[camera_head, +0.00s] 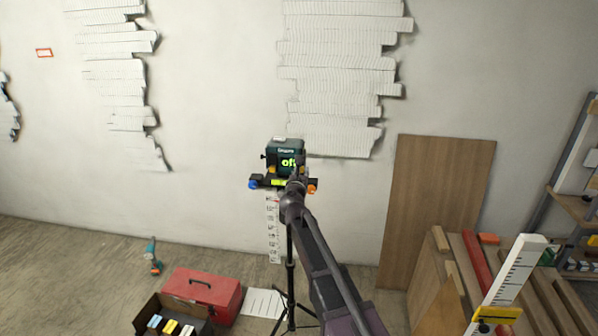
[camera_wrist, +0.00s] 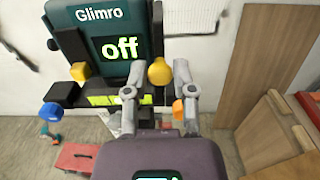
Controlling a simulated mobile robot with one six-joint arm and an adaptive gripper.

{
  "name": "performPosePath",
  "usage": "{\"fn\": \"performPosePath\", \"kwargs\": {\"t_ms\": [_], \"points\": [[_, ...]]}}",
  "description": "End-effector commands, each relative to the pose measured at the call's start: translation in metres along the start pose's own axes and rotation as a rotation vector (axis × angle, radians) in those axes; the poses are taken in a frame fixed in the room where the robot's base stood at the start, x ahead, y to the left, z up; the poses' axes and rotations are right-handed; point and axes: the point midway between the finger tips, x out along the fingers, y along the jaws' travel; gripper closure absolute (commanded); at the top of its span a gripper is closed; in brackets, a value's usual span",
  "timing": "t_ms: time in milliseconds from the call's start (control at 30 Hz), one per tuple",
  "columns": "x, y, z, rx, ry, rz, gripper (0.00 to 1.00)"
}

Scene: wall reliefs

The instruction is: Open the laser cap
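The laser (camera_head: 286,158) is a dark green box on a tripod in front of the wall. It bears the name Glimro and a screen with "off" in green, which also shows in the wrist view (camera_wrist: 122,48). A yellow knob (camera_wrist: 79,72) is at its left and a yellow ball-shaped knob (camera_wrist: 160,71) at its right. I cannot tell which part is the cap. My gripper (camera_wrist: 160,73) is open, its two fingers apart on either side of the right yellow knob. Whether they touch it is unclear. My arm hides part of the laser's mount in the head view.
A blue knob (camera_head: 253,184) and an orange knob (camera_head: 312,189) stick out at the mount's ends. A red toolbox (camera_head: 205,292) and a drill (camera_head: 152,257) are on the floor. A wooden board (camera_head: 435,205) leans on the wall at the right, behind stacked planks.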

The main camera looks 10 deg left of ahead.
Motion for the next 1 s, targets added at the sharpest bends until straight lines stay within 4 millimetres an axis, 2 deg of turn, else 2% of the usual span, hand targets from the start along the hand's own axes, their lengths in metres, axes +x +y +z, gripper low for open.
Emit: {"fn": "performPosePath", "kwargs": {"t_ms": [33,67,567,767,1000], "points": [[0.000,0.000,0.000,0.000,0.000,0.000,0.43],[0.000,0.000,0.000,0.000,0.000,0.000,0.35],[-0.003,0.000,0.000,0.000,0.000,0.000,0.35],[-0.019,-0.001,0.000,0.000,0.000,0.000,0.35],[-0.055,-0.001,0.000,0.000,0.000,0.002,0.35]]}}
